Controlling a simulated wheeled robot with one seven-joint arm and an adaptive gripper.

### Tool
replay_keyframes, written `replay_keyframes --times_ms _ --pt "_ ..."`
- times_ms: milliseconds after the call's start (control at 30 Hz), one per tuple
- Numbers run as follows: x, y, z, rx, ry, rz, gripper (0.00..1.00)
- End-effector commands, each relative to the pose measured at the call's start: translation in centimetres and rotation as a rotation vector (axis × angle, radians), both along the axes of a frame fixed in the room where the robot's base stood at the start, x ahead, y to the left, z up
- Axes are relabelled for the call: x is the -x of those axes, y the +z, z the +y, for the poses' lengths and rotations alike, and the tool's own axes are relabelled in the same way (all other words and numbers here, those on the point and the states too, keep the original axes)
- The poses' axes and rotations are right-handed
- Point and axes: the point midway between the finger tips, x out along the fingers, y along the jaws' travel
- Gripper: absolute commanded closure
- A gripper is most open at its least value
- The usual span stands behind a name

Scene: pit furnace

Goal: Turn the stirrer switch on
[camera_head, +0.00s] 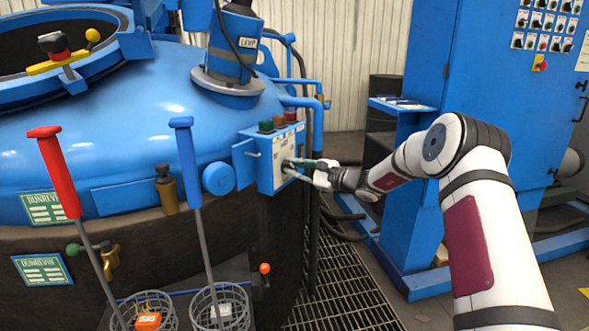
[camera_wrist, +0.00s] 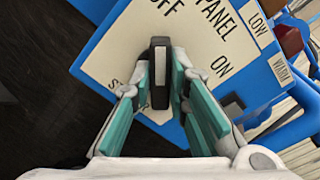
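The stirrer switch (camera_wrist: 160,75) is a dark bar-shaped handle on a pale panel face (camera_wrist: 112,50), seen in the wrist view. Its long axis runs up the picture, with its upper end towards the OFF label (camera_wrist: 176,14). The ON label (camera_wrist: 221,65) is to its right. The stirrer label is partly hidden by my fingers. My gripper (camera_wrist: 162,85) has its teal-padded fingers on either side of the switch, very close to it; contact is unclear. In the head view, my gripper (camera_head: 293,168) is at the front of the blue control box (camera_head: 264,172).
The box is mounted on the large blue furnace (camera_head: 140,110). Red and green buttons (camera_head: 266,126) sit on its top. Two long-handled tools, red (camera_head: 55,172) and blue (camera_head: 187,160), stand in wire baskets at the lower left. A blue cabinet (camera_head: 440,60) stands right, behind my arm.

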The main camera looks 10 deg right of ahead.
Motion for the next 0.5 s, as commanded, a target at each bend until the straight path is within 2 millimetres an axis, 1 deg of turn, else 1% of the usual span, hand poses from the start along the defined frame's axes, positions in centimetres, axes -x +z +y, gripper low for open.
replay_keyframes --times_ms 300,500 --pt "0.04 -0.01 -0.01 -0.004 0.001 0.006 1.0" --pt "0.04 0.04 -0.04 -0.043 0.001 0.046 1.0"
